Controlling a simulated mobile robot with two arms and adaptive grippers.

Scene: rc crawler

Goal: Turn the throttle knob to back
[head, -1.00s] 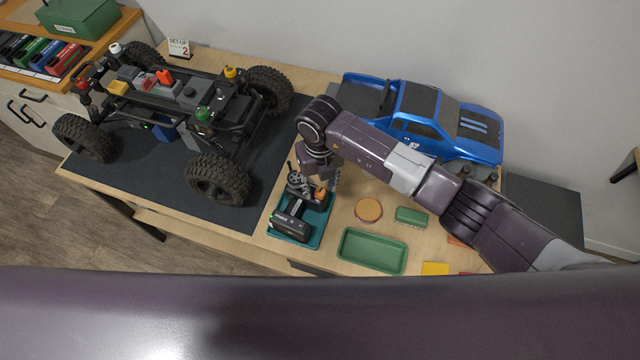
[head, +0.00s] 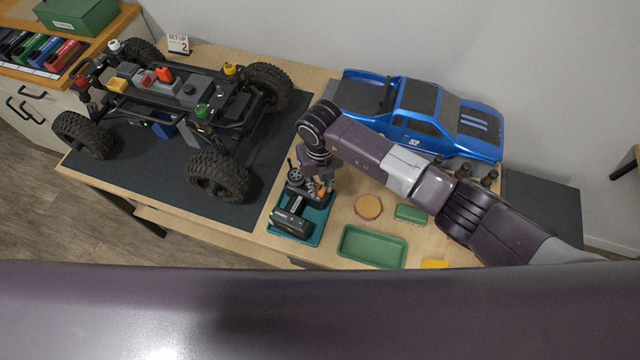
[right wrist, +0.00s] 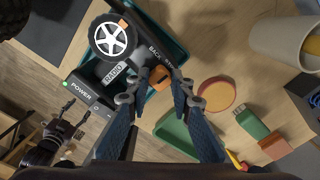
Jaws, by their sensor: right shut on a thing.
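The radio (head: 291,222) is a dark box with a wheel (head: 295,177), lying in a teal tray (head: 312,238) on the table. In the right wrist view, the radio shows RADIO, POWER and BACK labels. The orange throttle knob (right wrist: 159,77) has a dark mark on its top and sits beside the BACK label; it also shows small in the head view (head: 321,191). My right gripper (right wrist: 160,84) is shut on the knob, with one fingertip on each side. In the head view, my right wrist partly hides the radio's far end.
The crawler chassis (head: 185,92) stands on a dark mat (head: 245,205) to the left. The blue body shell (head: 420,115) lies behind my right arm. A green tray (head: 372,247), a round orange-rimmed piece (head: 368,207) and a green block (head: 411,213) lie to the right.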

